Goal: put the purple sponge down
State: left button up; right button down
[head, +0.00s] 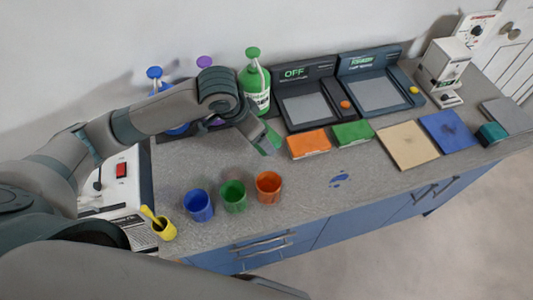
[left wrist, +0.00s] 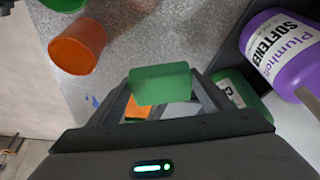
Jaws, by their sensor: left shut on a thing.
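My left gripper (head: 262,136) is shut on a green sponge (left wrist: 160,84), held between its fingertips in the left wrist view. In the head view this green sponge (head: 272,140) shows partly below the gripper, over the counter, left of an orange block (head: 309,144). I cannot tell its exact height above the counter. No purple sponge shows in either view; the held one looks green. My right gripper is not in view.
Blue (head: 199,205), green (head: 233,196) and orange (head: 268,187) cups stand near the counter's front. Pump bottles, one green (head: 255,85), stand behind my arm. A green block (head: 352,133), a tan pad (head: 408,145) and a blue pad (head: 447,132) lie right. A blue smear (head: 340,180) marks bare counter.

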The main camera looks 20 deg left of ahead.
pick_arm(q)
jog(key=r+m, duration=0.1)
jog(key=r+m+p, duration=0.1)
jog(key=r+m+h, duration=0.1)
jog(key=shift+s+d+g, duration=0.3)
jog(key=shift+s+d, duration=0.05)
jog(key=shift+s+d+r+m+h+p, duration=0.35)
jog(key=shift+r+m+p, duration=0.15)
jog(key=shift+m, duration=0.3)
jog(key=shift+f, duration=0.1)
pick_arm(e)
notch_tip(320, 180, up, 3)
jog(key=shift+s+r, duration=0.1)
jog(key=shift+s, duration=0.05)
pick_arm(q)
jog(key=shift+f+g, duration=0.1)
jog(key=shift+g, duration=0.2)
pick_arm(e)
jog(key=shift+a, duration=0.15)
pick_arm(q)
jog(key=shift+f, duration=0.25)
notch_tip(320, 180, down, 5)
jog(key=shift+r+p, duration=0.2)
jog(key=shift+p, duration=0.65)
jog(key=shift+f, duration=0.5)
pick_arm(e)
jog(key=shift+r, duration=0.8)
